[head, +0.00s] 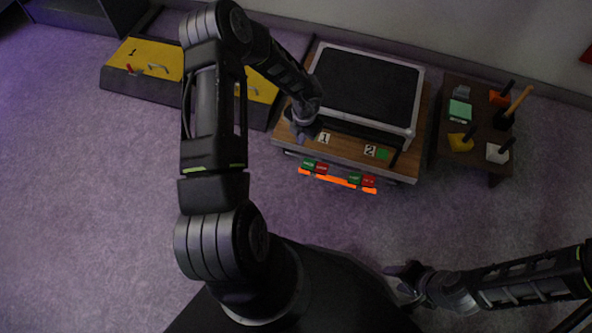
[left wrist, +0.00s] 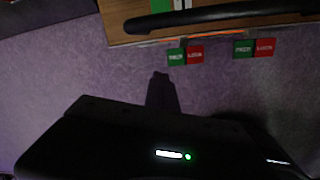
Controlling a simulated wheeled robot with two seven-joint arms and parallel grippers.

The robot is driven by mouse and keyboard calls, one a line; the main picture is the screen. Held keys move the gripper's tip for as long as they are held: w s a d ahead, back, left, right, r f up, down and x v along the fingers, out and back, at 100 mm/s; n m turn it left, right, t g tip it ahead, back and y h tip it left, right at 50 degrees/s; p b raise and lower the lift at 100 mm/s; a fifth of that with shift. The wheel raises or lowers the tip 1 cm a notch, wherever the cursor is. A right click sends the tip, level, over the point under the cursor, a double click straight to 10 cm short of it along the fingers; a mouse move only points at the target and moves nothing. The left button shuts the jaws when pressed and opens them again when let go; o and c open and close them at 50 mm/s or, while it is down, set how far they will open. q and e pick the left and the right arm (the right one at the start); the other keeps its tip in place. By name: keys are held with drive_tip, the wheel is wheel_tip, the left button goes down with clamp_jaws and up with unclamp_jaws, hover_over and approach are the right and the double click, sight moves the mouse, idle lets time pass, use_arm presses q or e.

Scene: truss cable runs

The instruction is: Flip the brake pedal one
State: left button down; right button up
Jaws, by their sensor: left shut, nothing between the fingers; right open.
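A wooden cart (head: 345,149) carries number plates 1 (head: 324,138) and 2 (head: 370,150) on its front. Below plate 1 is a pedal pair, green (head: 308,164) and red (head: 321,169); below plate 2 is another, green (head: 354,180) and red (head: 369,181). In the left wrist view the first pair, green (left wrist: 176,57) and red (left wrist: 195,54), lies beyond my fingertips, with no contact visible. My right gripper (head: 398,278) is open, low and away from the cart.
A black-topped case (head: 367,87) sits on the cart, and an orange bar (head: 337,181) runs along the pedals. A dark side table (head: 480,130) with small items stands at right. Yellow-topped boxes (head: 150,60) stand at left. Purple carpet in front is clear.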

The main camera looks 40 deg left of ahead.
use_arm(q)
drive_tip(key=n, duration=0.3)
drive_tip(key=d+n, duration=0.1)
drive_tip(key=shift+s+d+r+g+h, duration=0.1)
drive_tip(key=shift+s+r+g+h, duration=0.2)
drive_tip(key=shift+s+r+h, duration=0.1)
drive_tip(key=shift+f, duration=0.15)
drive_tip(key=b, duration=0.6)
approach(315, 167)
drive_tip(key=s+a+f, duration=0.1)
drive_tip(key=f, duration=0.1)
drive_tip(key=s+a+f, duration=0.1)
drive_tip(key=f, duration=0.1)
drive_tip(key=s+a+f, duration=0.1)
drive_tip(key=a+f, duration=0.1)
drive_tip(key=shift+f, duration=0.35)
